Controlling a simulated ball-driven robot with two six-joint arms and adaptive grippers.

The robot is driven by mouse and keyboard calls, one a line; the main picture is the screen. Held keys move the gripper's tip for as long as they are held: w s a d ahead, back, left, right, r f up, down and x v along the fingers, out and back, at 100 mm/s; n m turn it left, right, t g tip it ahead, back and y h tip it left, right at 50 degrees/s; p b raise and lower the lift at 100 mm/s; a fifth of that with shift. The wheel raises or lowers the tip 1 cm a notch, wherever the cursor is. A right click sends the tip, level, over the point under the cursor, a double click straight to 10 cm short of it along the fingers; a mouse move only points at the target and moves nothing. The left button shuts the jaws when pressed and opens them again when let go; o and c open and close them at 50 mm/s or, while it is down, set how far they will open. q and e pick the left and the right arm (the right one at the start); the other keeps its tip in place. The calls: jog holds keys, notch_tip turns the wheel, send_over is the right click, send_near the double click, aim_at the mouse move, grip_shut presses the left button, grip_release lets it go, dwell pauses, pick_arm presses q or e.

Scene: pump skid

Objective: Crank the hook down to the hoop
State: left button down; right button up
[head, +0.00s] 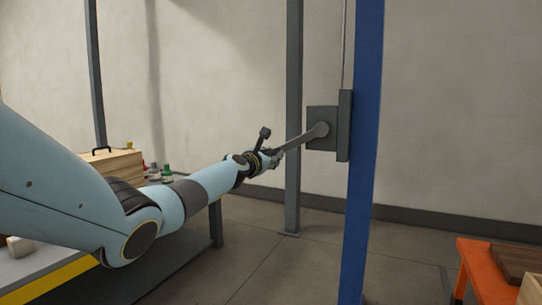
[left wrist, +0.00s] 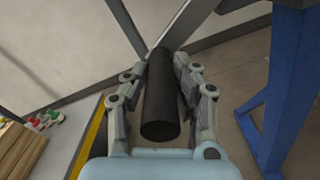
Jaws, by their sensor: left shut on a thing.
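The crank (head: 300,139) is a grey arm on a dark winch box (head: 325,127) fixed at the blue post. Its arm runs left and slightly down from the hub to my left gripper (head: 272,157). In the left wrist view, the dark cylindrical crank handle (left wrist: 161,100) lies between the two fingers of my left gripper (left wrist: 162,95), which is shut on it. A thin cable (head: 345,45) runs up from the winch. The hook and the hoop are not in view. My right gripper is not in view.
A blue post (head: 364,150) stands just right of the winch, and a grey post (head: 293,80) behind the crank. A wooden box (head: 112,162) and small bottles (head: 166,172) are at the left. An orange table (head: 480,268) is at the lower right. The floor between is clear.

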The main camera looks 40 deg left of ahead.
pick_arm(q)
jog(key=shift+f, duration=0.15)
jog(key=c, duration=1.1)
grip_release()
jog(key=shift+o, duration=0.2)
jog(key=shift+r, duration=0.2)
